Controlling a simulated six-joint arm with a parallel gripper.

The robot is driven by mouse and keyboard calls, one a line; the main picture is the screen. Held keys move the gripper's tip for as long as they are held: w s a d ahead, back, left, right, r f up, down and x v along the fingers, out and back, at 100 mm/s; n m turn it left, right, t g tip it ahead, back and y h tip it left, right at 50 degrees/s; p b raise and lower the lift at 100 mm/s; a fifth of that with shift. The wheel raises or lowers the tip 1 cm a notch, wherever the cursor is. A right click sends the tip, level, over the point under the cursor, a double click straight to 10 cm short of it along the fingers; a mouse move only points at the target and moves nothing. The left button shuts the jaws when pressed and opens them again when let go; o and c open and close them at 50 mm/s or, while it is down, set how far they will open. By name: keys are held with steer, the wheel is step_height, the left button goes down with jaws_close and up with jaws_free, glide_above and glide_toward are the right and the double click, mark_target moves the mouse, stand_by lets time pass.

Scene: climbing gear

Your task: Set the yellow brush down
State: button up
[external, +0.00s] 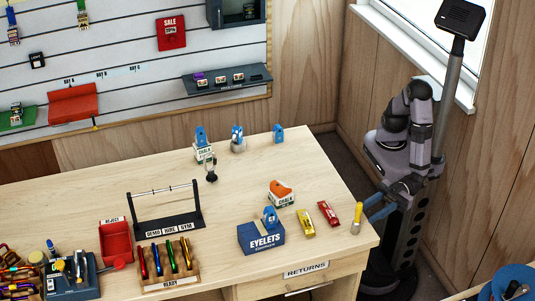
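The yellow brush (356,219) is upright at the right end of the wooden table (335,247), with a yellow upper part and a paler lower end. My gripper (364,210) reaches in from the right with blue fingers, which meet the brush and appear shut on it. The fingertips are small and partly hidden by the brush. I cannot tell whether the brush's lower end touches the tabletop or hangs just above it.
A red tool (328,213) and a yellow tool (305,222) lie left of the brush. Beyond them are the blue EYELETS box (262,238) and an orange-topped chalk box (281,194). The RETURNS drawer (306,269) is below.

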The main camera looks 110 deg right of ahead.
mark_target(358, 218)
steer(key=x, duration=0.1)
steer(key=p+x, duration=0.1)
steer(key=x, duration=0.2)
steer(key=shift+w+d+p, duration=0.15)
steer(key=shift+d+p, duration=0.15)
steer(key=shift+w+a+f, duration=0.1)
steer(key=shift+w+a, duration=0.1)
steer(key=shift+w, duration=0.3)
steer(key=shift+c, duration=0.7)
jaws_close()
